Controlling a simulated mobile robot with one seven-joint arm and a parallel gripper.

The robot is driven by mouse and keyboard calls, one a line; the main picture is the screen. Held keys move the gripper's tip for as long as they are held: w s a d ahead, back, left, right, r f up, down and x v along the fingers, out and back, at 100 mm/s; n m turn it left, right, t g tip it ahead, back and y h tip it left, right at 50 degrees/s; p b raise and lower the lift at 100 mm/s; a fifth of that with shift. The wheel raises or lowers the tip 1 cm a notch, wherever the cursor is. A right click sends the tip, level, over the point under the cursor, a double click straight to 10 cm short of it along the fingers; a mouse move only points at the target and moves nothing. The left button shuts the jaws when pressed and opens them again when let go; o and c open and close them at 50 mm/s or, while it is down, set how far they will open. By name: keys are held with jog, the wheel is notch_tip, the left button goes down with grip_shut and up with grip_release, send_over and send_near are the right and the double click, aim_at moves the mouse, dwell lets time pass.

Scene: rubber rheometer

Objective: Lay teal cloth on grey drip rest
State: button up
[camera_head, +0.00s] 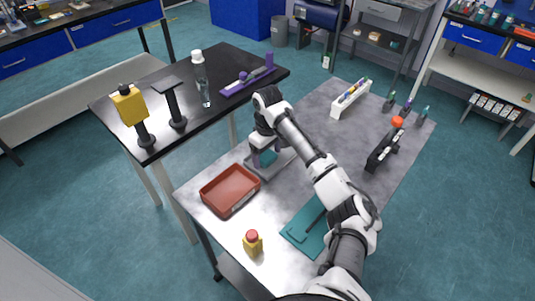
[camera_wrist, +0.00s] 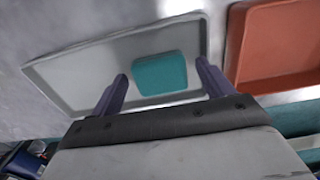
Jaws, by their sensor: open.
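The grey drip rest (camera_wrist: 60,78) is a shallow rimmed tray; in the head view it (camera_head: 284,167) lies on the grey table, partly hidden by my arm. The teal cloth (camera_wrist: 160,74) is a small rounded pad lying inside the drip rest, with grey floor showing around it; part of it (camera_head: 268,157) also shows in the head view. My gripper (camera_wrist: 162,70) is open, its two dark fingers apart, one towards each side of the cloth. I cannot tell whether they touch it. In the head view my gripper (camera_head: 262,154) is low over the drip rest.
A red-brown tray (camera_head: 230,206) stands just beside the drip rest. A yellow bottle with a red cap (camera_head: 252,245) and a teal mat (camera_head: 298,236) are nearer the front. A black rack (camera_head: 380,155) and white rack (camera_head: 349,99) stand farther right. A black-topped table (camera_head: 225,65) adjoins.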

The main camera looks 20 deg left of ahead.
aim_at(268, 156)
notch_tip(268, 156, up, 12)
jog(key=b, duration=0.1)
dwell(0.5)
